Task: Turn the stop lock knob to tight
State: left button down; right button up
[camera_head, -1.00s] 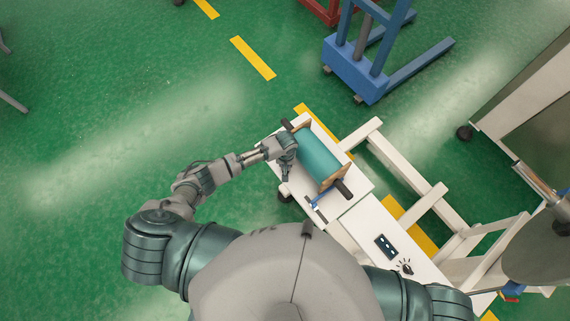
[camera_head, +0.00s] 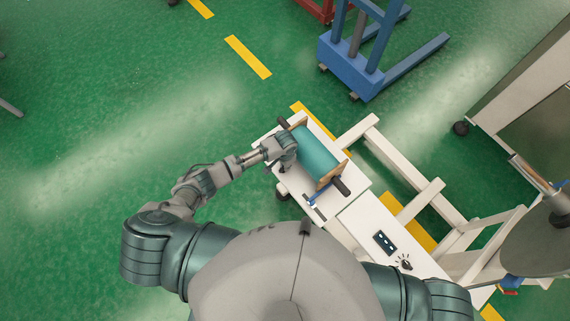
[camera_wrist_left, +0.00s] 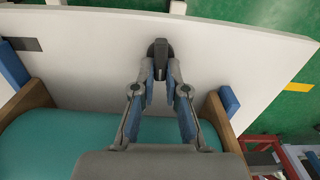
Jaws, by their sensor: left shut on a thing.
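A dark knob (camera_wrist_left: 160,56) stands on the white bench top in the left wrist view. My left gripper (camera_wrist_left: 161,82) is shut on it, with one finger on each side. In the head view my left gripper (camera_head: 282,160) reaches the left edge of the white bench (camera_head: 328,207), beside the teal roll (camera_head: 313,151), and mostly hides the knob. I cannot read any marking that tells the knob's setting. My right gripper is out of view.
The teal roll sits between brown end plates, close to my left gripper. A panel (camera_head: 385,243) and another dark knob (camera_head: 404,262) are on the bench nearer me. A blue lifter (camera_head: 350,67) stands behind.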

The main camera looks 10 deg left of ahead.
pick_arm(q)
jog(key=shift+s+f+m, duration=0.1)
jog(key=shift+s+m, duration=0.05)
jog(key=shift+m, duration=0.25)
jog(key=c, duration=1.2)
grip_release()
notch_tip(320, 180, up, 12)
